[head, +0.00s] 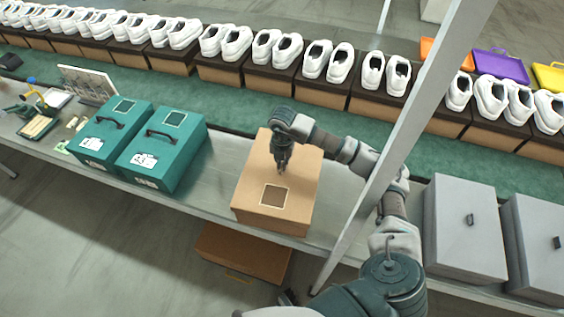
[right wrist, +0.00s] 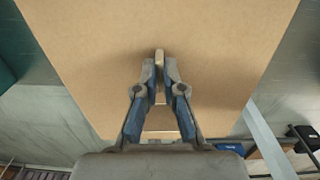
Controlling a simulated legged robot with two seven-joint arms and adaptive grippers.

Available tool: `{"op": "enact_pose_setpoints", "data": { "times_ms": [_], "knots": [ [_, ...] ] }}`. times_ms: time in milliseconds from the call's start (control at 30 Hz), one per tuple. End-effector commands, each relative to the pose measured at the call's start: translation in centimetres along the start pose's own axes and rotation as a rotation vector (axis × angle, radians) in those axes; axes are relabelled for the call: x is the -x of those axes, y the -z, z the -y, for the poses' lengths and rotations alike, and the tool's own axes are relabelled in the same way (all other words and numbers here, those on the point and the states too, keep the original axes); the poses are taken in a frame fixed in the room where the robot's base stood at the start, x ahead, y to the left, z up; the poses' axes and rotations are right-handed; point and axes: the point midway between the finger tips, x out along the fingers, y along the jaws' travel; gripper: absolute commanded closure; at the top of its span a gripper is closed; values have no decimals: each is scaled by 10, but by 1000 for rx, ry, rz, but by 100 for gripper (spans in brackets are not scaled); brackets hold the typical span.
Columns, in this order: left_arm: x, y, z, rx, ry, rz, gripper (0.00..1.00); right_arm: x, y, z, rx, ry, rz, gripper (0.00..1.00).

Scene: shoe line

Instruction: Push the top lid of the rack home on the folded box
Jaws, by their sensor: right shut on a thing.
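A brown box (head: 251,187) stands on the metal bench in the head view. Its flat top lid (right wrist: 85,45) fills most of the right wrist view, and no gap between lid and box can be made out. A framed square (head: 274,196) is on the lid near its front edge. My right gripper (head: 281,170) points down at the middle of the lid. In the right wrist view its fingers (right wrist: 160,75) are closed around a narrow tan bar, seemingly the lid's handle (right wrist: 159,57). The arm hides part of the lid's far side.
Two green boxes (head: 165,150) with handles stand left of the brown box. Grey boxes (head: 463,235) stand at right, beyond a slanted metal post (head: 405,130) close to my right arm. Another brown box (head: 242,252) is below the bench. White shoes line the back.

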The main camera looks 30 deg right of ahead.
Motion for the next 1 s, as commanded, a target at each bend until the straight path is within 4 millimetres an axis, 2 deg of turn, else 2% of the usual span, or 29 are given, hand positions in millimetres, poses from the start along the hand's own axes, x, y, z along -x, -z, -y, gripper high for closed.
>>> {"op": "enact_pose_setpoints", "data": {
  "times_ms": [467,600,867,1000],
  "knots": [
    [-3,-1,0,0,0,1,69,-6,0,0,0,0,0,100],
    [-3,-1,0,0,0,1,69,-6,0,0,0,0,0,65],
    [-3,-1,0,0,0,1,69,-6,0,0,0,0,0,63],
    [0,0,0,0,0,0,69,0,0,0,0,-1,1,63]
  ]
}}
